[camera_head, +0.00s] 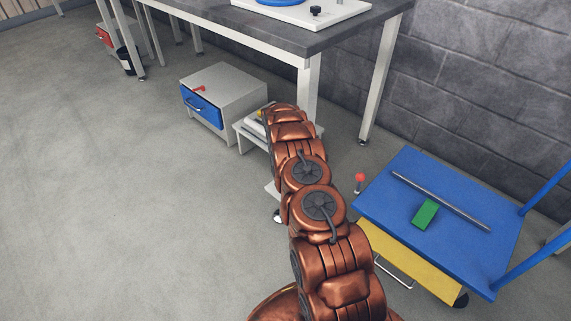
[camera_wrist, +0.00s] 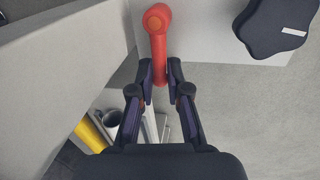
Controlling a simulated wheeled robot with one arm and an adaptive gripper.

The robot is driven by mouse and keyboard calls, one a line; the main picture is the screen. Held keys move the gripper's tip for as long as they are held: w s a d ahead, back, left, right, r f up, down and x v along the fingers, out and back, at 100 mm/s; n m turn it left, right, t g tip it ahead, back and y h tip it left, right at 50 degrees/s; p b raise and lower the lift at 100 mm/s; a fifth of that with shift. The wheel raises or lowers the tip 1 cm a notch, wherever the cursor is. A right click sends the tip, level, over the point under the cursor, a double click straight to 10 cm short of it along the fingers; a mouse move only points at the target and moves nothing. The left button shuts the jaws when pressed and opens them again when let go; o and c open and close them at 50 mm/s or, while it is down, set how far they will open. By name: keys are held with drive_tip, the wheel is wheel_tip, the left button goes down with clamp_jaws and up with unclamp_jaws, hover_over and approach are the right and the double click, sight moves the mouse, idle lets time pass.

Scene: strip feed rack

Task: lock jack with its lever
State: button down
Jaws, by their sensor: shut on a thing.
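A red lever (camera_wrist: 157,45) with a round pivot end shows at the top middle of the wrist view, over a pale surface. My gripper (camera_wrist: 159,78) is shut on the lower end of its handle, with one finger on each side. The lever runs nearly straight up the picture from my fingertips. A dark lobed knob or foot (camera_wrist: 275,24) with a white mark lies to its right. In the head view my arm hides my gripper and the held lever. I cannot tell the jack's body apart there, nor whether it is locked.
A workbench (camera_head: 330,38) rises behind. A blue cart (camera_head: 410,175) carrying a green block (camera_head: 425,214) and metal rod (camera_head: 440,200) stands right. Floor at left is clear.

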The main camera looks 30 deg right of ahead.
idle(0.3)
drive_tip(key=c, duration=1.4)
unclamp_jaws()
drive_tip(key=shift+r, duration=0.1)
drive_tip(key=shift+s+a+r, duration=0.1)
drive_tip(key=shift+a+r, duration=0.3)
drive_tip(key=shift+r, duration=1.55)
drive_tip(key=shift+s+a+r, duration=0.1)
drive_tip(key=shift+a+r, duration=0.25)
drive_tip(key=shift+r, duration=1.55)
drive_tip(key=shift+s+a+r, duration=0.1)
drive_tip(key=shift+a+r, duration=0.3)
drive_tip(key=shift+r, duration=1.55)
drive_tip(key=shift+w, duration=0.1)
